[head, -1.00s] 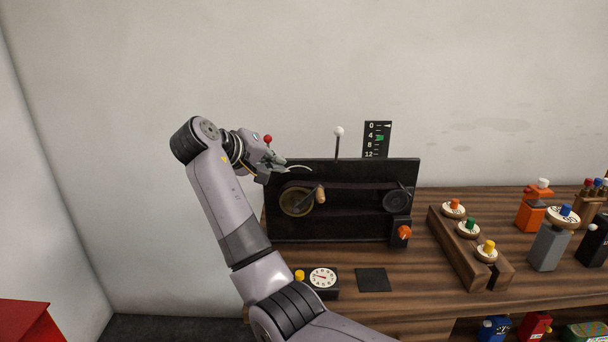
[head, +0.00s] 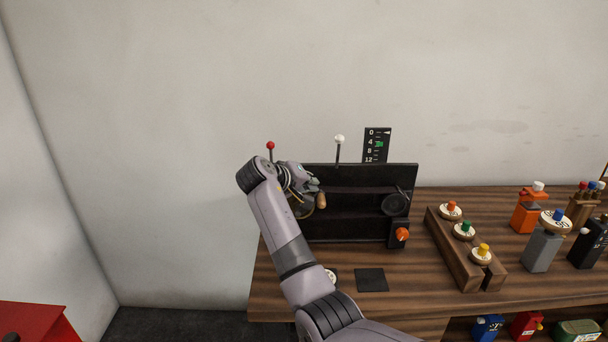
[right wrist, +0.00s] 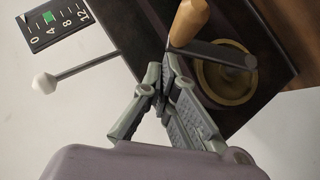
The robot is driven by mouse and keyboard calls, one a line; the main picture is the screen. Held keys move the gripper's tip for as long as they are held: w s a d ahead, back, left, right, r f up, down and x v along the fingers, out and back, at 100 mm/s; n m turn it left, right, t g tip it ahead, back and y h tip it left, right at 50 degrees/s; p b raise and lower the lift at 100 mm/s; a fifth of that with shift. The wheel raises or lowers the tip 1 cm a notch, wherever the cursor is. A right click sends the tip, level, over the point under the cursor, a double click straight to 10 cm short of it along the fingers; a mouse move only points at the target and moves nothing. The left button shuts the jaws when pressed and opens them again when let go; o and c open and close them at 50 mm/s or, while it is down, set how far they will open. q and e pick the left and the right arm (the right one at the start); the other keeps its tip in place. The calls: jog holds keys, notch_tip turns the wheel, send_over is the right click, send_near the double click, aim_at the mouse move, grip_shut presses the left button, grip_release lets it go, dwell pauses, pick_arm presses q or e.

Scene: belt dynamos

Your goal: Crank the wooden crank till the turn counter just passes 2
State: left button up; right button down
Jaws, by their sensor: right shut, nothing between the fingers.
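The wooden crank handle (head: 321,201) sticks out from the crank wheel on the left half of the upright black panel (head: 357,227). In the right wrist view the handle (right wrist: 188,22) stands on a grey arm in front of the brass wheel (right wrist: 226,80). My right gripper (head: 311,180) is shut and empty, just above and left of the handle and apart from it; its fingers (right wrist: 163,78) show just below the handle in the wrist view. A white dial (head: 331,276) is mostly hidden behind my right arm, so its reading is hidden. My left gripper is not in view.
A black scale (head: 377,145) marked 0 to 12 has a green pointer near 4. A white-knobbed lever (head: 339,139) and a red-knobbed lever (head: 270,146) rise behind the panel. An orange knob (head: 402,235) sits at its lower right. A wooden block (head: 465,262) with coloured knobs stands right.

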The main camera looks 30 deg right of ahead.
dwell(0.3)
jog(key=d+f+y+p, duration=0.1)
jog(key=s+d+m+y+p, duration=0.1)
jog(key=s+d+f+t+y, duration=0.1)
jog(key=shift+s+d+f+m+p, duration=0.1)
jog(key=shift+d+f+m+p, duration=0.25)
jog(key=shift+m+p, duration=0.05)
jog(key=shift+r, duration=0.1)
